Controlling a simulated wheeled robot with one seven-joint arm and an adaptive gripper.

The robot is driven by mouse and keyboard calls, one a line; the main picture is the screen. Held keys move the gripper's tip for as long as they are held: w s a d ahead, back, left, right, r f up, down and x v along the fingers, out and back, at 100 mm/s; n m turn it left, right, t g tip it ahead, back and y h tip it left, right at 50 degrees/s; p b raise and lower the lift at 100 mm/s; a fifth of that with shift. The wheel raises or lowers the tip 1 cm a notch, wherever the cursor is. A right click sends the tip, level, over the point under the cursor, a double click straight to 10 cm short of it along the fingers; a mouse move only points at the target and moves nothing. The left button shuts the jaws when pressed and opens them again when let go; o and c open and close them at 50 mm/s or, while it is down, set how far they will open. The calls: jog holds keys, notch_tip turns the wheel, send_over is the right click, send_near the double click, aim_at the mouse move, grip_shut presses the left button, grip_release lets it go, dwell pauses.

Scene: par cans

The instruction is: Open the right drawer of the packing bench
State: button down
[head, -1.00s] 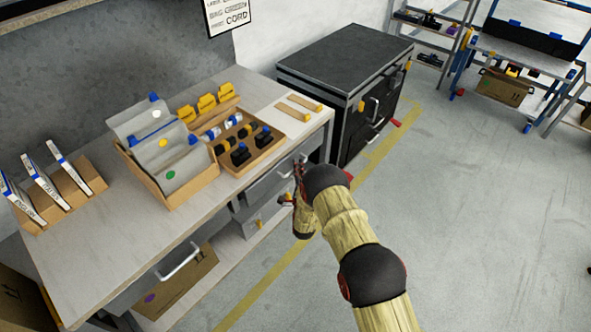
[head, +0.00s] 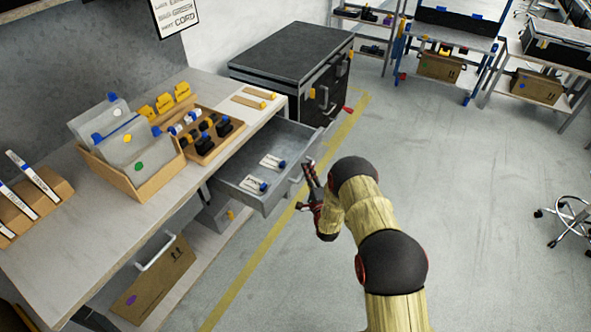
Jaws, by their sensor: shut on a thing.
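The packing bench (head: 112,228) runs along the left, with a pale worktop. Its right drawer (head: 277,197) is grey and stands pulled well out from under the far right end of the worktop. Inside it lie a few white items with blue ends (head: 254,184). My gripper (head: 309,174) is at the drawer's front and shut on its handle (head: 296,181). The fingers partly hide the handle. The bench's left drawer handle (head: 156,252) shows nearer to me.
A black case (head: 290,55) stands beyond the bench. On the worktop are a cardboard box of grey dividers (head: 150,190) and a wooden tray of black parts (head: 205,150). The floor to the right is clear, with a stool (head: 568,215) farther off.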

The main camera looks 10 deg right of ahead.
jog(key=shift+s+d+f, duration=0.15)
jog(key=shift+s+d, duration=0.65)
jog(key=shift+d, duration=0.15)
jog(key=c, duration=1.8)
grip_release()
jog(key=shift+c, duration=0.2)
jog(key=s+d+f, duration=0.1)
jog(key=s, duration=1)
jog(key=shift+s+d+f, duration=0.15)
jog(key=shift+s+f, duration=0.1)
jog(key=shift+s, duration=0.1)
